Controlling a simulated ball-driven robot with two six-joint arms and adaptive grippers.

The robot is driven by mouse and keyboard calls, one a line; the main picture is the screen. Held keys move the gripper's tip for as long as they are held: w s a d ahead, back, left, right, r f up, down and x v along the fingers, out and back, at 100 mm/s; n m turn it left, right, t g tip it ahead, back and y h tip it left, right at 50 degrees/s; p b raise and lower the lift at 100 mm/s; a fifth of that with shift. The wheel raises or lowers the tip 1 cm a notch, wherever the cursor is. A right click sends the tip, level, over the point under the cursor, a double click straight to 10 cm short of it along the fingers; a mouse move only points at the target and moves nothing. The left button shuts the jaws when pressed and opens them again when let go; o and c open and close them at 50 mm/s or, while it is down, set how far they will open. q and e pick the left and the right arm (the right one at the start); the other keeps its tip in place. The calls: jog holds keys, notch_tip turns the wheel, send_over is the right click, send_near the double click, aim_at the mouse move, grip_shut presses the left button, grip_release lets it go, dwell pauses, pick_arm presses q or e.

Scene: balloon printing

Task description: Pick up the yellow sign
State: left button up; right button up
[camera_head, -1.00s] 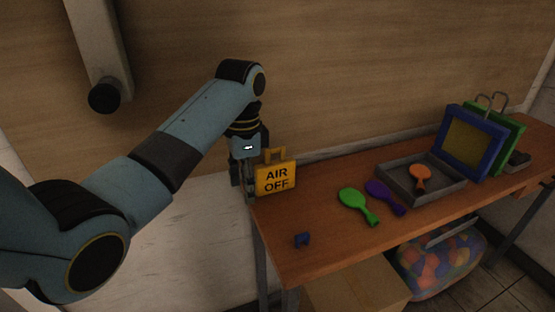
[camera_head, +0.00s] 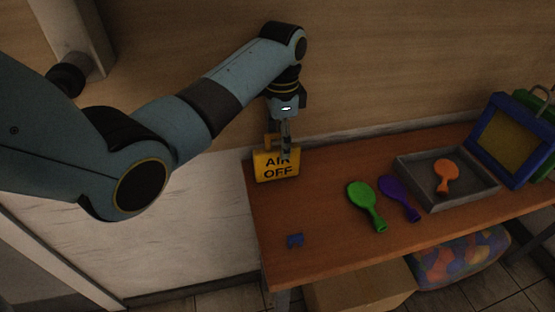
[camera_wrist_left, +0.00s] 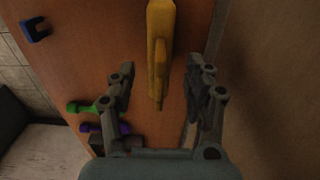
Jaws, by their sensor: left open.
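The yellow sign (camera_head: 277,168), lettered "AIR OFF", stands upright at the left end of the wooden table (camera_head: 330,255). It has a yellow handle on top. My left gripper (camera_head: 285,150) is over the sign and hides part of its handle and upper edge in the head view. In the left wrist view the sign (camera_wrist_left: 159,45) shows edge-on, its near end between the two open fingers of the left gripper (camera_wrist_left: 160,88). Both fingers look apart from it. My right gripper is not in view.
A green balloon (camera_head: 362,200) and a purple one (camera_head: 400,197) lie right of the sign. A grey tray (camera_head: 425,200) holds an orange balloon (camera_head: 446,172). A blue-framed screen (camera_head: 495,135) stands beyond. The wall is close behind.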

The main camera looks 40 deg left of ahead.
aim_at(277, 148)
pick_arm(q)
jog(key=f, duration=0.2)
jog(key=s+f, duration=0.1)
jog(key=f, duration=0.1)
jog(key=shift+a+p, duration=0.3)
jog(key=shift+f, duration=0.25)
jog(key=shift+c, duration=0.3)
jog(key=c, duration=0.5)
grip_shut()
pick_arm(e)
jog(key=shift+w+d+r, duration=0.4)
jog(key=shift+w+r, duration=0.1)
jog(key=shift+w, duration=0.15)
